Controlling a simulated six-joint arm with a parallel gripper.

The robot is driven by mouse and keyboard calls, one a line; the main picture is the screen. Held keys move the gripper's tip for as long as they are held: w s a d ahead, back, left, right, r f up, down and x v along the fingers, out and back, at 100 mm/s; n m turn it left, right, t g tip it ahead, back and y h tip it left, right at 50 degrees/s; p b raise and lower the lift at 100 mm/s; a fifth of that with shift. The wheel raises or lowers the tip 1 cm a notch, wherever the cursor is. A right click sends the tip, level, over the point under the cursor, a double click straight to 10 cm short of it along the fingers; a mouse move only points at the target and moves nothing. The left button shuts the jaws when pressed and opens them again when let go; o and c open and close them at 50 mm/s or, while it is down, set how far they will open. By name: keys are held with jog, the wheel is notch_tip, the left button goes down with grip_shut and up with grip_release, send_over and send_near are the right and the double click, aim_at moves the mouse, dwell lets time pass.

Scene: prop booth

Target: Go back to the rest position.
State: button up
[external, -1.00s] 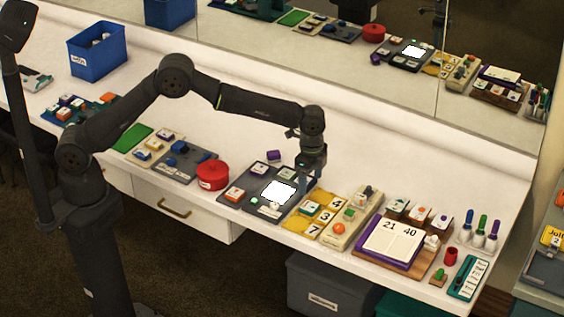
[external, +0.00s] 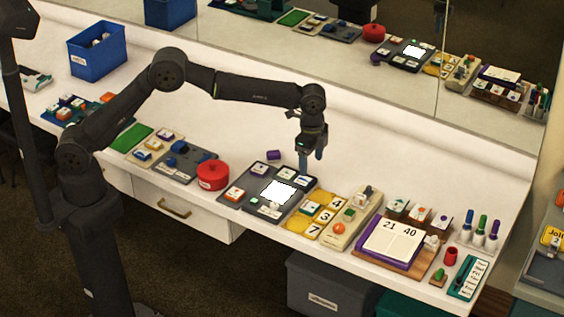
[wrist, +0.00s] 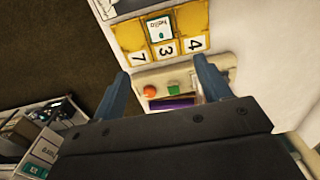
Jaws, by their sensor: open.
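My gripper (external: 312,160) hangs fingers-down above the white table, over the back right of the grey board with the white lit panel (external: 278,191). In the wrist view its two blue fingers (wrist: 166,88) are spread apart with nothing between them. Below and beyond the fingertips, that view shows a yellow tray (wrist: 123,37) with cards marked 7, 3 and 4, and a cream board (wrist: 183,75) with an orange ball and a green block. My arm is raised and bent, reaching right from its upright column.
A red round tin (external: 212,176) stands left of the lit board. A small purple block (external: 274,155) lies behind it. A mirror runs along the back. A blue bin (external: 97,50) stands far left.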

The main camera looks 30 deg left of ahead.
aim_at(310, 206)
notch_tip(310, 206, down, 16)
jog(key=shift+r, duration=0.5)
notch_tip(310, 206, up, 16)
notch_tip(310, 206, down, 17)
jog(key=shift+f, duration=0.15)
notch_tip(310, 206, up, 8)
jog(key=shift+f, duration=0.2)
jog(key=s+a+r, duration=0.5)
jog(key=s+a, duration=0.4)
jog(key=s, duration=0.2)
jog(key=w+f, duration=0.2)
jog(key=w, duration=0.1)
jog(key=w+a+f, duration=0.1)
jog(key=w+f, duration=0.1)
jog(key=w, duration=0.1)
jog(key=w+a+f, duration=0.1)
jog(key=w, duration=0.2)
jog(key=shift+w+f, duration=0.1)
jog(key=shift+f, duration=0.3)
